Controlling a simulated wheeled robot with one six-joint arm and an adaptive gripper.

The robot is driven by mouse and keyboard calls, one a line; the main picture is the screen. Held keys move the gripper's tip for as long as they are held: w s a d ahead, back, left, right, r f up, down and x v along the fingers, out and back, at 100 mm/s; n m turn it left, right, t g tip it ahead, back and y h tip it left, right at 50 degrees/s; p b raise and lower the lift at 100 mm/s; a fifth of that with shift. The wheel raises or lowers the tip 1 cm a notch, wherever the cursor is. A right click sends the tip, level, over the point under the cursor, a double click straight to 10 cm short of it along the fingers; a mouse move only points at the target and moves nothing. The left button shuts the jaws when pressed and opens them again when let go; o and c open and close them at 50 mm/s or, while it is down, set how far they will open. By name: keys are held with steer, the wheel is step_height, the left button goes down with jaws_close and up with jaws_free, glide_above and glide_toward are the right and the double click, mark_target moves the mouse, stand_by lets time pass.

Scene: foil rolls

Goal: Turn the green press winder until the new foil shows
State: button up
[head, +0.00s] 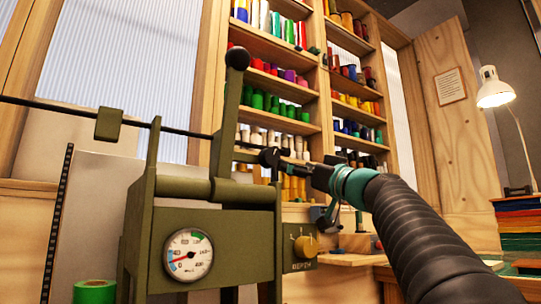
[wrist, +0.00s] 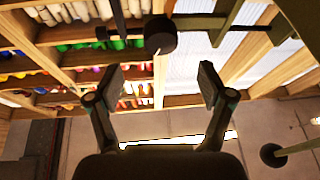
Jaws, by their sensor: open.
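The olive-green press (head: 222,225) fills the left middle of the head view, with a round dial on its front. A black knob (head: 268,157), which looks like the winder's handle, sits at the press's upper right. In the wrist view the black knob (wrist: 160,36) lies just beyond and between my fingertips, on a bar. My gripper (head: 283,165) is beside that knob, its fingers spread; they also show in the wrist view (wrist: 160,80), with nothing visible held. I cannot tell whether a finger touches the knob. No foil is clearly visible on the press.
A lever with a black ball (head: 237,59) rises from the press. A yellow depth knob (head: 306,246) is on its right side. A green roll (head: 95,292) stands at lower left. Shelves of coloured rolls (head: 275,48) are behind. A lamp (head: 494,88) is at right.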

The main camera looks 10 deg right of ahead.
mark_target(274, 159)
steer(key=p+x, duration=0.4)
steer(key=x, duration=0.4)
steer(key=shift+w+r, duration=0.15)
steer(key=shift+w, duration=0.05)
steer(key=shift+w+a, duration=0.3)
steer(key=shift+w, duration=0.15)
steer(key=c, duration=1.2)
